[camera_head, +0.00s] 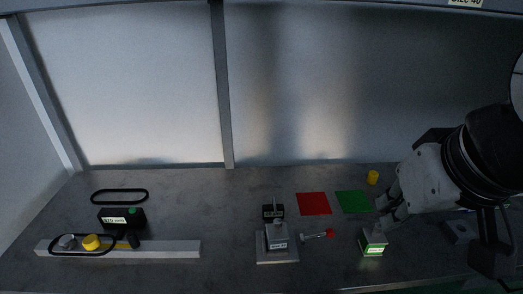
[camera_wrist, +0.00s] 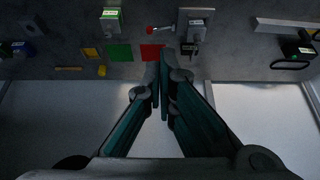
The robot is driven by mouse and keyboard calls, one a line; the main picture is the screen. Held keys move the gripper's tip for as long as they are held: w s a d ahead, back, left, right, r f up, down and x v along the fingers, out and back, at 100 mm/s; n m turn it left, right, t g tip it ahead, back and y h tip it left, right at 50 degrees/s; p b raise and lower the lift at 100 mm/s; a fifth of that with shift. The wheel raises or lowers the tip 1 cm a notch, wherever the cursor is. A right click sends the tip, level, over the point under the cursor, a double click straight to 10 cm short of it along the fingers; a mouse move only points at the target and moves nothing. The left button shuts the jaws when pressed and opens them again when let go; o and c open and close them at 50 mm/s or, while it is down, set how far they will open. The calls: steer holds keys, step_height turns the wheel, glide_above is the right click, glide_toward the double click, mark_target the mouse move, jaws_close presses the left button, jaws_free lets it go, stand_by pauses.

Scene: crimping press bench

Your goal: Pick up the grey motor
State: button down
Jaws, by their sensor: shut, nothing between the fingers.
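A small grey block with a bright green label (camera_head: 373,241), which may be the grey motor, stands on the bench at front right. It shows at the top left of the wrist view (camera_wrist: 111,20). My gripper (camera_head: 384,214) appears just above and behind it in the head view. In the wrist view my gripper (camera_wrist: 161,58) has its fingertips together, with nothing between them, and the block lies well to the left of them. Another grey piece (camera_head: 460,231) lies at the right, partly hidden by my arm; I cannot tell what it is.
Red (camera_head: 313,203) and green (camera_head: 353,201) squares lie flat behind. A yellow cylinder (camera_head: 373,177) stands near my gripper. A rail (camera_head: 170,249) and black box (camera_head: 122,218) are at left.

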mark_target(278, 222)
steer(key=c, duration=2.3)
jaws_free()
